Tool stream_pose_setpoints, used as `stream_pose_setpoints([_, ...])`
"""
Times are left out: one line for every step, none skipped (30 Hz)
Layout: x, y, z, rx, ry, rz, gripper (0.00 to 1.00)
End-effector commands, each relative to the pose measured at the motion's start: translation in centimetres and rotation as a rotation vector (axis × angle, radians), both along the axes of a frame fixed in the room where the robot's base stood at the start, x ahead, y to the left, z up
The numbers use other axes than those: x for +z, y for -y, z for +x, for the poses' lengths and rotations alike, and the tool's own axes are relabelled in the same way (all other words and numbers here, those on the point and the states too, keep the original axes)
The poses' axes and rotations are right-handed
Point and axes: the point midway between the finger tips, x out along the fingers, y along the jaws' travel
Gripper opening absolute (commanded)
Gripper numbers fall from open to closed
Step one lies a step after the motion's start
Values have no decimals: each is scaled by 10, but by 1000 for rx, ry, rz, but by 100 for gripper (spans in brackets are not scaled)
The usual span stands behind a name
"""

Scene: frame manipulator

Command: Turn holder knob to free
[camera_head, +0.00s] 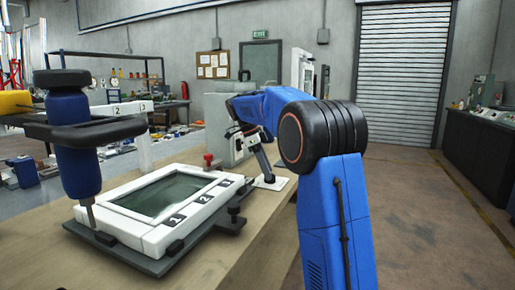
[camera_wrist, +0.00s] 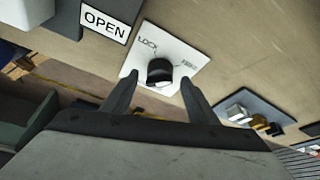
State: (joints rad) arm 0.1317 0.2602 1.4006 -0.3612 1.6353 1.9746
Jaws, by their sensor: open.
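In the wrist view the holder knob (camera_wrist: 159,71) is a black round knob on a white plate (camera_wrist: 186,50) marked LOCK at its upper left and a word, probably FREE, at its right. My gripper (camera_wrist: 160,77) is open, with one dark finger on each side of the knob in the picture. Gaps show between the fingers and the knob; contact is not visible. In the head view my gripper (camera_head: 266,170) points down over the white plate (camera_head: 272,184) on the bench, and the knob itself is hidden. Where the knob's pointer stands is unclear.
A white frame (camera_head: 150,238) with a dark green panel, numbered labels and a grey base lies on the bench, left of my gripper. A blue power tool (camera_head: 76,150) stands at its left corner. An OPEN sign (camera_wrist: 105,21) and a small dark plate (camera_wrist: 250,108) flank the knob.

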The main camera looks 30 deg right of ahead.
Motion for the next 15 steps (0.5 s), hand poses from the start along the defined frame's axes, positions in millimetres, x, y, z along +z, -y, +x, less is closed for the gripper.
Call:
stream_pose_setpoints([8, -3, 2, 1, 2, 0, 53])
stream_pose_setpoints([12, -5, 3, 1, 3, -1, 53])
stream_pose_setpoints([19, -7, 5, 2, 3, 0, 53])
stream_pose_setpoints([25, -9, 6, 2, 3, 0, 53])
stream_pose_setpoints([30, -12, 7, 2, 3, 0, 53])
stream_pose_setpoints([37, -14, 9, 2, 2, 0, 53])
stream_pose_setpoints([43, -16, 10, 2, 3, 0, 53])
stream_pose_setpoints([48, -18, 11, 1, 2, 0, 53])
stream_pose_setpoints([56, -20, 13, 1, 3, -1, 53])
stream_pose_setpoints([61, -22, 14, 1, 2, 0, 53])
stream_pose_setpoints([67, -25, 15, 0, 3, -1, 53])
stream_pose_setpoints([74, -27, 17, 1, 2, 0, 53])
stream_pose_setpoints([80, -29, 18, 1, 3, -1, 53])
stream_pose_setpoints([86, -31, 19, 1, 3, -1, 53])
stream_pose_setpoints([93, -34, 21, 1, 2, 0, 53])
